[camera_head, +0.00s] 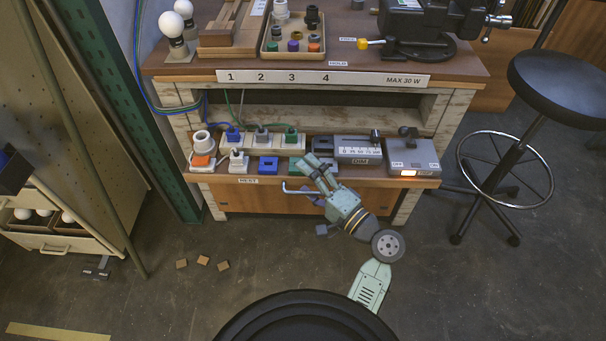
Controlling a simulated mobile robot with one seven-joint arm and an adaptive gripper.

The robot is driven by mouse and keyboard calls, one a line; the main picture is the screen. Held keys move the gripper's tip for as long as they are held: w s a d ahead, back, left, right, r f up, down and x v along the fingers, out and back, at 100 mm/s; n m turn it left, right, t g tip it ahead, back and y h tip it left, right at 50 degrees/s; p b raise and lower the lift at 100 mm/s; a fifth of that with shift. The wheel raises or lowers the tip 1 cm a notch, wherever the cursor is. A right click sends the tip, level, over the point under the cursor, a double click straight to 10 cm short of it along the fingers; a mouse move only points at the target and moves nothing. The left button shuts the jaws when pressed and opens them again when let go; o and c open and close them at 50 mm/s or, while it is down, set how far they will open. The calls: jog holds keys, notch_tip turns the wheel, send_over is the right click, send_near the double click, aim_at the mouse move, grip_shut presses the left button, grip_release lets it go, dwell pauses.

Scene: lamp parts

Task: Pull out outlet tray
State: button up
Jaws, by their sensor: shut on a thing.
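The outlet tray (216,178) is the low wooden shelf under the bench, and its front edge carries a "REST" label. It bears plugs and sockets in white, blue, grey and green. A pale bar handle (291,188) shows at the front edge, just left of my gripper. My gripper (313,168) reaches in from the lower right over the front edge. It is shut, seemingly on the handle, but the fingers and wrist hide the contact.
A grey dimmer box (358,151) and a grey switch box (410,160) with a lit switch sit to the right. A black stool (560,88) stands at the right. Small wooden blocks (203,260) lie on the floor. The floor before the bench is otherwise mostly clear.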

jog(key=shift+s+d+r, duration=0.3)
jog(key=shift+s+d, duration=0.5)
jog(key=shift+d, duration=0.1)
jog(key=shift+s+d+r, duration=0.3)
jog(key=shift+s+d, duration=0.5)
jog(key=shift+d, duration=0.1)
jog(key=shift+c, duration=0.6)
jog(key=shift+s+d+r, duration=0.15)
jog(key=shift+s+d, duration=0.15)
jog(key=shift+s, duration=0.05)
jog(key=c, duration=0.4)
jog(key=shift+s+d, duration=0.2)
jog(key=shift+s, duration=0.1)
jog(key=c, duration=0.5)
jog(key=shift+o, duration=0.2)
jog(key=shift+f+v, duration=0.25)
jog(key=shift+v, duration=0.7)
jog(key=shift+f+v, duration=0.2)
jog(key=shift+v, duration=0.8)
jog(key=shift+f+v, duration=0.25)
jog(key=shift+v, duration=0.7)
jog(key=shift+a, duration=0.25)
